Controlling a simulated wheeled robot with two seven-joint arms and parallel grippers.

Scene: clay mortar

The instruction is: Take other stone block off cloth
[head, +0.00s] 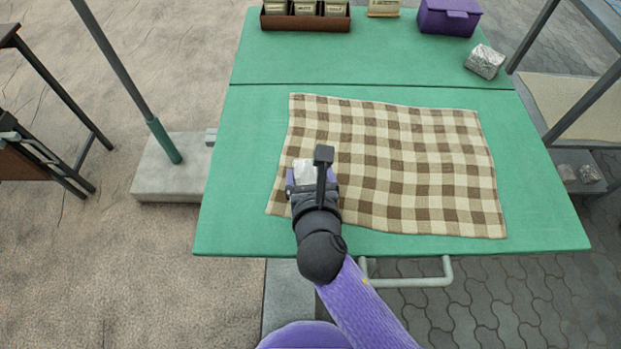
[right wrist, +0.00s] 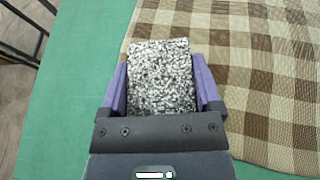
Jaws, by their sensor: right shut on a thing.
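A brown and cream checked cloth (head: 400,165) lies spread on the green table (head: 400,60); it also shows in the right wrist view (right wrist: 270,60). My right gripper (head: 307,178) is shut on a speckled grey stone block (right wrist: 160,80), at the cloth's left edge in the head view. The block (head: 303,167) is mostly hidden by the gripper there; in the right wrist view it sits between both purple fingers. I cannot tell whether it touches the cloth or is above it. Another stone block (head: 485,61) lies on the table at the back right, off the cloth. My left gripper is not in view.
A brown box with several packets (head: 305,18) and a purple box (head: 448,17) stand at the table's back. The green strip left of the cloth is bare (head: 235,185). A metal post (head: 125,75) stands beyond the table's left edge.

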